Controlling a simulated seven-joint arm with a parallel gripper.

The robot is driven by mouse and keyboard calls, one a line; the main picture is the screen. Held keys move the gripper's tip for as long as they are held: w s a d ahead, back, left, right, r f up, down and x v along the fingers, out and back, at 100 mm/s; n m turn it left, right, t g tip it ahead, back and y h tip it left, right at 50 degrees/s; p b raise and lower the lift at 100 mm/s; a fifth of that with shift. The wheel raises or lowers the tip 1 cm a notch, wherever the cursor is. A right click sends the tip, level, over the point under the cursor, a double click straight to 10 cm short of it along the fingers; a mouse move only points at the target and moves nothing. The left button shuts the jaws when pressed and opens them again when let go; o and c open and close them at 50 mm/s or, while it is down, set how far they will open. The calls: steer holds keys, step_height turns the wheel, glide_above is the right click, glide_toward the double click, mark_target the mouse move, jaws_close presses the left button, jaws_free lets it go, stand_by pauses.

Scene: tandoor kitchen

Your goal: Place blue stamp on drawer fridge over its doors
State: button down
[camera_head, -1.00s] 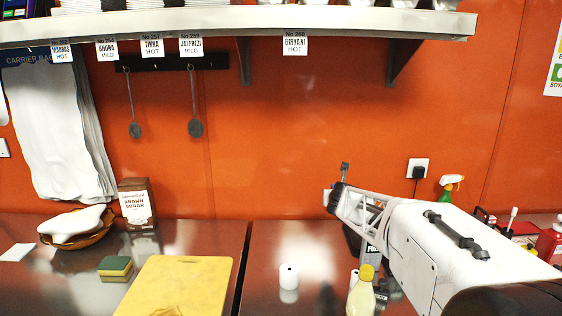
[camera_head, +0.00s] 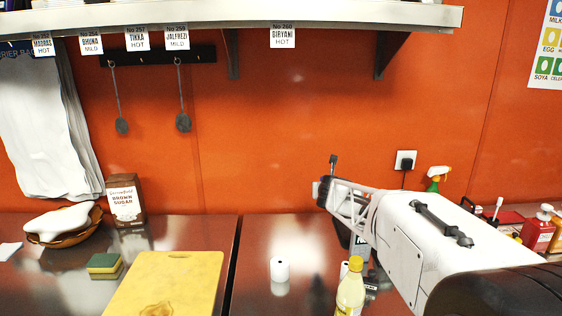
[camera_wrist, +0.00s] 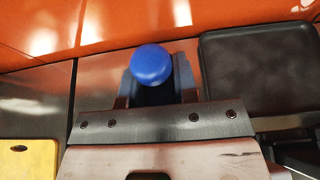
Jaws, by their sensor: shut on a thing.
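The blue stamp, with a round blue top (camera_wrist: 151,62), is between the fingers of my gripper (camera_wrist: 153,94) in the wrist view. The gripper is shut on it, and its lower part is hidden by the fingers. In the head view my gripper (camera_head: 328,193) is above the back of the right-hand steel counter, near the orange wall. The stamp cannot be made out clearly there. Steel counter tops (camera_head: 255,295) show, split by a dark seam, but no fridge doors are in view, so I cannot tell which part is the drawer fridge.
A white roll (camera_head: 280,270) and a yellow-capped bottle (camera_head: 350,290) stand below my arm. A yellow board (camera_head: 190,270), a sponge (camera_head: 104,264) and a brown sugar box (camera_head: 125,200) are to the left. A spray bottle (camera_head: 437,178) stands right. A dark square object (camera_wrist: 260,68) is beside my gripper.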

steer(key=shift+r, duration=0.15)
steer(key=shift+r, duration=2.3)
steer(key=s+d+n+y, duration=0.2)
steer(key=s+d, duration=0.6)
steer(key=d, duration=0.3)
steer(key=n+g+y, duration=0.1)
steer(key=n+y, duration=0.1)
steer(key=y, duration=0.1)
glide_above(393, 287)
step_height(393, 287, down, 16)
steer(key=shift+r, duration=0.2)
steer(key=shift+f, duration=0.15)
steer(key=shift+f, duration=3.2)
steer(key=shift+f, duration=0.6)
